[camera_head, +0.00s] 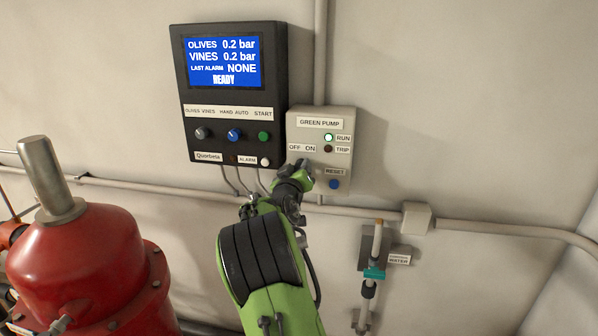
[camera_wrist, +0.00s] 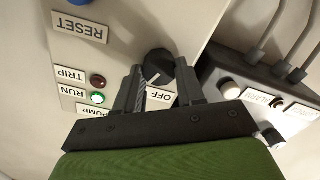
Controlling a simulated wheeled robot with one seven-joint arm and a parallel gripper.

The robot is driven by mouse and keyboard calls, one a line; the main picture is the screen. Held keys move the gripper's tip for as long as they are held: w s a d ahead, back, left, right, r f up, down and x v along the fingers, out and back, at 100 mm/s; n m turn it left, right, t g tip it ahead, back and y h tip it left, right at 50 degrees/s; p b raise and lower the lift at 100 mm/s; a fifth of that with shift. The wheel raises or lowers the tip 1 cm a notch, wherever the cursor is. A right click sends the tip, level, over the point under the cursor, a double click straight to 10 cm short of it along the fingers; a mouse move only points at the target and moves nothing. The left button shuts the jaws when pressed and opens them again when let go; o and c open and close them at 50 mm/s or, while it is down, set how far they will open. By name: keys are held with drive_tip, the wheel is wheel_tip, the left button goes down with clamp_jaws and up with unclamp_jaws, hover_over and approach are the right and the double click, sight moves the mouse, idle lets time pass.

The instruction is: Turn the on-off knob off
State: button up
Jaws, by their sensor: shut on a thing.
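The grey Green Pump box (camera_head: 342,115) is on the wall, with OFF and ON labels. Its black on-off knob (camera_wrist: 158,62) shows in the wrist view, beside the OFF label (camera_wrist: 161,97). My gripper (camera_wrist: 158,76) has one finger on each side of the knob and is shut on it. The ON label is hidden in the wrist view. In the head view my gripper (camera_head: 303,172) is at the box's lower left and hides most of the knob. I cannot tell the knob's pointing direction. The RUN lamp (camera_head: 328,137) glows green; the TRIP lamp (camera_head: 328,149) is dark.
A blue RESET button (camera_head: 334,183) is just right of my gripper. The black controller (camera_head: 181,70) with its screen and knobs is close on the left, with cables below. A pipe (camera_head: 470,228) runs along the wall. A red tank (camera_head: 90,260) stands at lower left.

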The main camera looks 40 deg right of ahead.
drive_tip(key=n+p, duration=0.1)
drive_tip(key=n, duration=1)
drive_tip(key=shift+w+a+f+n+p, duration=0.1)
drive_tip(key=shift+n+p, duration=0.25)
drive_tip(key=shift+n, duration=0.05)
idle(0.3)
drive_tip(key=o, duration=1)
drive_tip(key=shift+o, duration=0.2)
drive_tip(key=b+v, duration=0.3)
drive_tip(key=v, duration=1.2)
drive_tip(key=shift+s+a, duration=0.2)
drive_tip(key=shift+a, duration=0.1)
